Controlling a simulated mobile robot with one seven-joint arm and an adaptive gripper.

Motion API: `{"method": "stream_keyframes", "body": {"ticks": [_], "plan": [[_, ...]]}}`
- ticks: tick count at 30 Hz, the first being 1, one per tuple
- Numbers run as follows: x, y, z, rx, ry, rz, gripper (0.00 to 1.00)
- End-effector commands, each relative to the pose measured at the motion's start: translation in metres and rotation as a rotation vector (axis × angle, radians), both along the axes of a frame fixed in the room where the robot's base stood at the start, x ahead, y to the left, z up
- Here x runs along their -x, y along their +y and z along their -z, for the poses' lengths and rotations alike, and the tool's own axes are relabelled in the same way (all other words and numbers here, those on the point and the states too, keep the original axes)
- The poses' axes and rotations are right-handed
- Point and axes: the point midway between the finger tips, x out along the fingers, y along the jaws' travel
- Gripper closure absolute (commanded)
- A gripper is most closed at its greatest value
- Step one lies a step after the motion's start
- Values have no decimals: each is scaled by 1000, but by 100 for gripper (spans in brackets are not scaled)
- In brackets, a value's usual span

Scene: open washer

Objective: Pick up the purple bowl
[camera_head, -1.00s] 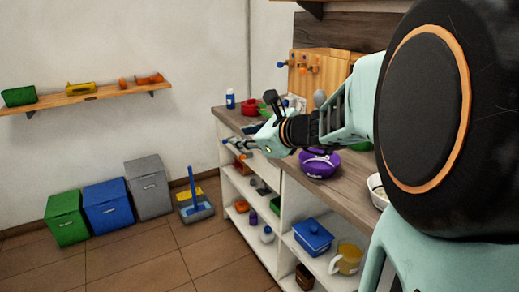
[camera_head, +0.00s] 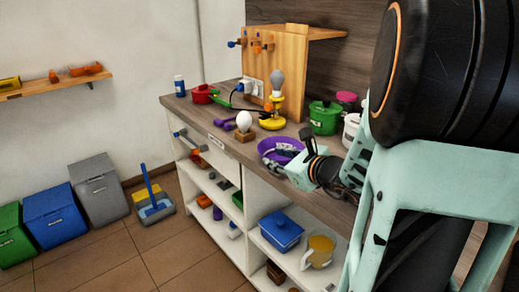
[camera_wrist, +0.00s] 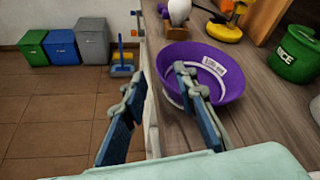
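The purple bowl (camera_head: 277,145) with a white label stands on the wooden countertop, near its front edge; it also shows in the wrist view (camera_wrist: 232,83). My gripper (camera_head: 278,158) is at the bowl's near right side in the head view and hides part of it. In the wrist view my gripper (camera_wrist: 160,76) is open and empty. Its right finger overlaps the bowl's near side, and its left finger is outside the bowl, past the counter's edge. Whether a finger touches the bowl, I cannot tell.
A light bulb on a wooden block (camera_head: 244,125), a yellow lamp base (camera_head: 272,122), a green pot (camera_head: 324,118) and a white canister (camera_head: 351,128) stand around the bowl. Shelves below hold a blue box (camera_head: 281,231) and a yellow pitcher (camera_head: 318,252).

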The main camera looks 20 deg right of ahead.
Motion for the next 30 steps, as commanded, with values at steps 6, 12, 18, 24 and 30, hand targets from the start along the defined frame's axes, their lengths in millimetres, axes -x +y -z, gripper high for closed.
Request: {"method": "stream_keyframes", "body": {"ticks": [6, 12, 18, 24, 30], "plan": [[-20, 3, 9, 0, 1, 0, 73], [-40, 8, 20, -3, 2, -2, 73], [-63, 11, 29, 0, 0, -1, 73], [-67, 12, 30, 1, -1, 1, 73], [-67, 12, 30, 0, 0, 0, 83]]}}
